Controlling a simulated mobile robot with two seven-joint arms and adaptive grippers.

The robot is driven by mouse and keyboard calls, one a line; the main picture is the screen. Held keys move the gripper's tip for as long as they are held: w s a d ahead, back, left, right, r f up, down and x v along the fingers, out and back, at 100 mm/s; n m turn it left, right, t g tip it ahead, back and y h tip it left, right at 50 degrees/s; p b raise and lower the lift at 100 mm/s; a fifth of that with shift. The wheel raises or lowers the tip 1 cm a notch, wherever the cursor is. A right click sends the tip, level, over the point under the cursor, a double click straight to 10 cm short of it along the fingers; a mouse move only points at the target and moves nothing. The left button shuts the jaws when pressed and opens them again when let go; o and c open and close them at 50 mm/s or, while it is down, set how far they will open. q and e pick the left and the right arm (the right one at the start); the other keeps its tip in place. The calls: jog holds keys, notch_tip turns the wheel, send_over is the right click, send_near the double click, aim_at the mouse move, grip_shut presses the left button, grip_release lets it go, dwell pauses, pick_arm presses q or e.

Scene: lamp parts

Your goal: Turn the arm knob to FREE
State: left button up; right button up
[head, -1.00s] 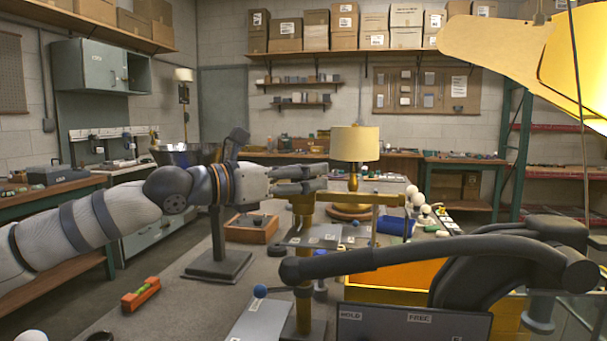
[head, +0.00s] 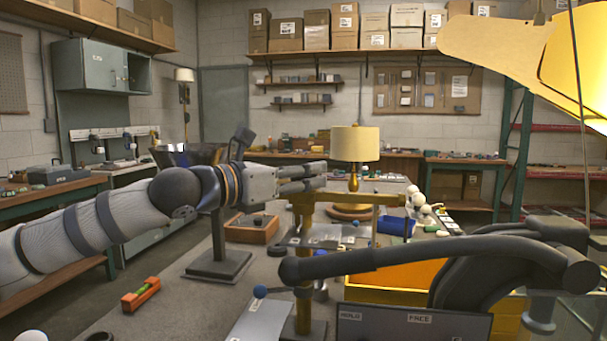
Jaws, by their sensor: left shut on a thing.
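My left gripper (head: 303,178) reaches in from the left, its fingers at the top of a brass-coloured stand (head: 303,210). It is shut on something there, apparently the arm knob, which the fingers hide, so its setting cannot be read. The stand has an upright post and a horizontal bar (head: 360,198) running right. A dark plate (head: 385,328) at the bottom edge carries two white labels, the right one apparently FREE (head: 419,318) and the left one apparently HOLD (head: 350,315). My right gripper is not in view.
A thick dark curved arm (head: 430,253) crosses the lower right foreground. A yellow shade (head: 570,65) hangs at top right. A lamp with a cream shade (head: 354,143) stands behind the stand. A wooden tray (head: 251,229) and an orange level (head: 140,294) lie on the bench to the left.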

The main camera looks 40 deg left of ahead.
pick_arm(q)
jog(key=n+y, duration=0.2)
jog(key=y, duration=0.1)
jog(key=n+y, duration=0.2)
jog(key=y, duration=0.2)
jog(key=shift+d+n, duration=0.2)
jog(key=shift+n, duration=0.1)
jog(key=n+g+y, duration=0.2)
jog(key=y, duration=0.2)
jog(key=n+g+y, duration=0.2)
jog(key=n+y, duration=0.1)
jog(key=y, duration=0.1)
jog(key=n+g+y, duration=0.4)
jog(key=n+g, duration=0.1)
jog(key=shift+a+r+g, duration=0.1)
jog(key=shift+r+g, duration=0.05)
jog(key=shift+g, duration=0.15)
jog(key=n+g+y, duration=0.1)
jog(key=n+g, duration=0.1)
jog(key=g, duration=0.1)
jog(key=n+g+y, duration=0.1)
jog(key=n+g, duration=0.1)
jog(key=g, duration=0.1)
jog(key=shift+f, duration=0.2)
jog(key=shift+f+n+g, duration=0.15)
jog(key=shift+n+g, duration=0.15)
jog(key=shift+g, duration=0.2)
jog(key=o, duration=1.2)
jog(key=shift+a, duration=0.1)
